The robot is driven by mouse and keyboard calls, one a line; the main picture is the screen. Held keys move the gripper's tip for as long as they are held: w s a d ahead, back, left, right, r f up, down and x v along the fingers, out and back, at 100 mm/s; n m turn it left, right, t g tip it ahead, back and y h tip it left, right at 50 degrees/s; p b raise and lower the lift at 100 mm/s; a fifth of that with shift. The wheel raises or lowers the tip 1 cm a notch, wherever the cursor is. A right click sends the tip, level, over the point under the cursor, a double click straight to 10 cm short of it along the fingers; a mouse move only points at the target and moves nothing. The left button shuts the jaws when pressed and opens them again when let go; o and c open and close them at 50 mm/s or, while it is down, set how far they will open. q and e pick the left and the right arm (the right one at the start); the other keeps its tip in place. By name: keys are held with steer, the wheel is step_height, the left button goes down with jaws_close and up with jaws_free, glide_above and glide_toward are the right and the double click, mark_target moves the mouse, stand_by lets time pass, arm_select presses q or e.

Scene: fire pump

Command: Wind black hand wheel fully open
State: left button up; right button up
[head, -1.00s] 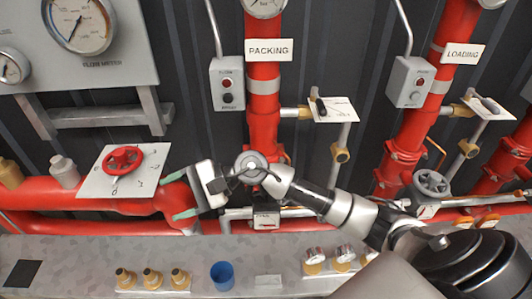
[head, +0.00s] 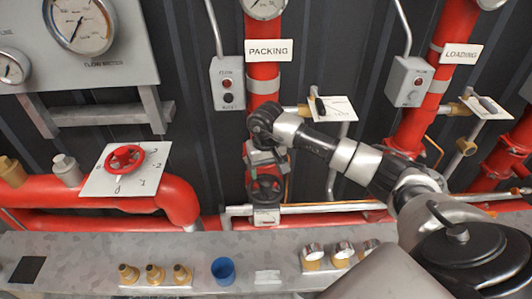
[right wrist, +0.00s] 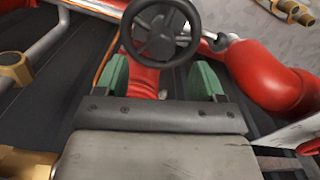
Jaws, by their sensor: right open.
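The black hand wheel (head: 267,188) sits low on the red pipe under the PACKING sign in the head view. In the right wrist view the black hand wheel (right wrist: 160,32) shows its rim, spokes and hub just beyond my fingertips. My right gripper (right wrist: 161,75) is open, with its two green fingers apart on either side of the wheel's near edge and nothing held between them. In the head view my right gripper (head: 262,157) is just above the wheel, its fingers mostly hidden. I cannot tell whether a finger touches the rim. My left gripper is out of view.
A red hand wheel (head: 125,157) on a white plate stands at left. A horizontal silver pipe (head: 330,208) runs beside the black wheel. My right arm covers part of the right side.

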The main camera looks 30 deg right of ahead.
mark_target(266, 181)
steer(key=shift+f+p, duration=0.65)
steer(key=shift+f, duration=2)
steer(key=c, duration=1.1)
steer(key=n+b, duration=0.3)
steer(key=b, duration=0.1)
steer(key=shift+w+f, duration=0.1)
steer(key=shift+f, duration=0.05)
steer(key=n+b, duration=0.3)
steer(key=shift+n, duration=0.4)
steer(key=shift+n+b, duration=0.4)
steer(key=shift+b, duration=0.85)
steer(key=shift+r, duration=0.2)
